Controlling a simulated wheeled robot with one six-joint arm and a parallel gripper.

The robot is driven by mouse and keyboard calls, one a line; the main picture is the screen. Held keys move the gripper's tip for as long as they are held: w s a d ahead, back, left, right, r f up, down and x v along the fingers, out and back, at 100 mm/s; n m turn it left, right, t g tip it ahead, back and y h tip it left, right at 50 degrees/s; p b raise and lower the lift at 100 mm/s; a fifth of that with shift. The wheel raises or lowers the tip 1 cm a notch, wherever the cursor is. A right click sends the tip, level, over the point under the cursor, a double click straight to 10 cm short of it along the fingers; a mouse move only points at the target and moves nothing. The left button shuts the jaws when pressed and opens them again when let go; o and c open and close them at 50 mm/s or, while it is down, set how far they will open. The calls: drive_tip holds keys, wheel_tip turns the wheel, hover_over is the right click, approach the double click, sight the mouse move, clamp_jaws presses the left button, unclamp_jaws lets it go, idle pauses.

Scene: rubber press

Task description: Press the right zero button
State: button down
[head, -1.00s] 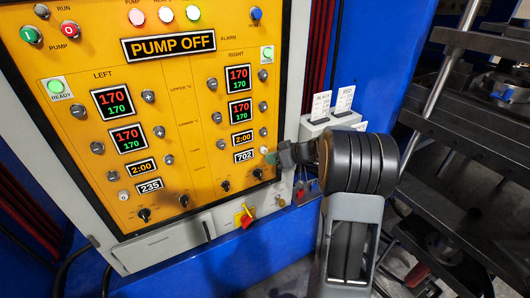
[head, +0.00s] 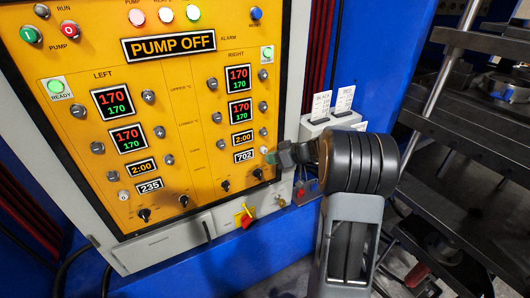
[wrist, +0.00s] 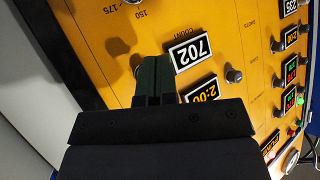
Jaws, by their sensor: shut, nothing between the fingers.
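The right zero button (head: 263,150) shows as a small pale spot right of the "702" counter (head: 243,156), partly covered by my gripper in the head view. In the wrist view the dark shut fingers (wrist: 154,66) are just left of the counter. I cannot tell whether they touch the button.
The yellow panel (head: 180,130) has other buttons and knobs close by, including a black dial (head: 258,174) just below the counter. A card holder (head: 325,124) stands right of the panel. A red-and-yellow switch (head: 246,217) is below. Press plates (head: 470,130) are at the right.

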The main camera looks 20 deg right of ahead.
drive_tip(key=shift+w+f+b, duration=0.1)
drive_tip(key=shift+w+b, duration=0.25)
drive_tip(key=shift+b, duration=0.35)
drive_tip(key=shift+w+a+b, duration=0.1)
drive_tip(key=shift+w+b, duration=0.35)
drive_tip(key=shift+w, duration=0.45)
idle(0.9)
drive_tip(key=shift+s, duration=0.1)
idle(0.3)
drive_tip(key=shift+s+b, duration=1.1)
drive_tip(key=shift+s, duration=0.05)
drive_tip(key=shift+s+d+b, duration=0.2)
drive_tip(key=shift+s+b, duration=0.75)
drive_tip(key=shift+s, duration=0.3)
drive_tip(key=shift+s+d+b, duration=0.2)
drive_tip(key=shift+s+b, duration=0.75)
drive_tip(key=shift+s, duration=0.3)
